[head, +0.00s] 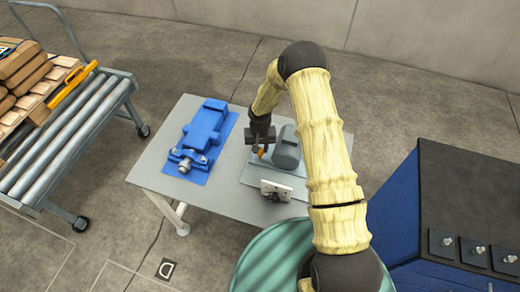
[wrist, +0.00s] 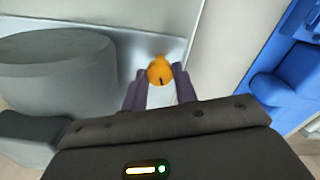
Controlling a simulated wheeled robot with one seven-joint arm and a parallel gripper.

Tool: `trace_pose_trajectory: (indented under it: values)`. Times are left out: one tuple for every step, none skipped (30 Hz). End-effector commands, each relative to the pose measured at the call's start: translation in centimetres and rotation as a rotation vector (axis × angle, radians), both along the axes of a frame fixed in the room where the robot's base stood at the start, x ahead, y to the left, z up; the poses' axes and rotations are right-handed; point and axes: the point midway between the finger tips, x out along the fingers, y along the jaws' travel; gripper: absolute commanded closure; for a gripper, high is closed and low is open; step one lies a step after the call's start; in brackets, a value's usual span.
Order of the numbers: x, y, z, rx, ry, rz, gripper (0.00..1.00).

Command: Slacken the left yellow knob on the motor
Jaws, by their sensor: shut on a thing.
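The motor (head: 287,150) is a grey rounded body on a pale base plate on the grey table; it also shows at the left of the wrist view (wrist: 60,65). A yellow-orange knob (wrist: 160,70) with a dark mark sits beside the motor. My gripper (wrist: 160,82) is shut on this knob, with a dark finger on each side of it. In the head view the knob (head: 262,152) shows small below my gripper (head: 259,146). No second yellow knob shows, as my arm and the motor hide part of the plate.
A blue machine (head: 205,135) on a blue plate stands on the table (head: 152,170) left of the motor. A white plate-like part (head: 276,190) is at the table's front. A roller cart (head: 75,125) stands at left, a blue cabinet (head: 395,225) at right.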

Motion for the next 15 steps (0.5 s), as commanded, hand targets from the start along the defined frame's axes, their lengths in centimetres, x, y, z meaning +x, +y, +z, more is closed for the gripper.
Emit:
trace_pose_trajectory:
  values:
    - [0.04,0.04,-0.21,0.001,-0.002,0.042,0.94]
    - [0.04,0.04,-0.20,0.001,-0.002,0.070,0.94]
    - [0.04,0.04,-0.18,0.001,-0.002,0.108,0.94]
    - [0.04,0.04,-0.17,0.001,-0.002,0.136,0.94]
    - [0.03,0.03,-0.16,0.001,-0.001,0.164,0.94]
    - [0.02,0.02,-0.16,0.001,-0.001,0.203,0.94]
    - [0.01,0.02,-0.16,0.000,-0.001,0.231,0.94]
    - [0.00,0.01,-0.16,0.000,0.000,0.259,0.94]
    - [-0.01,0.01,-0.16,0.000,0.000,0.298,0.94]
    - [-0.01,0.00,-0.16,0.000,0.000,0.326,0.94]
    - [-0.01,0.00,-0.15,0.000,0.000,0.354,0.94]
    - [-0.01,0.01,-0.14,0.000,0.000,0.393,0.94]
    - [0.00,0.01,-0.12,0.000,0.000,0.421,0.94]
    - [0.01,0.02,-0.11,0.001,-0.001,0.450,0.94]
    - [0.02,0.03,-0.10,0.001,-0.001,0.489,0.94]
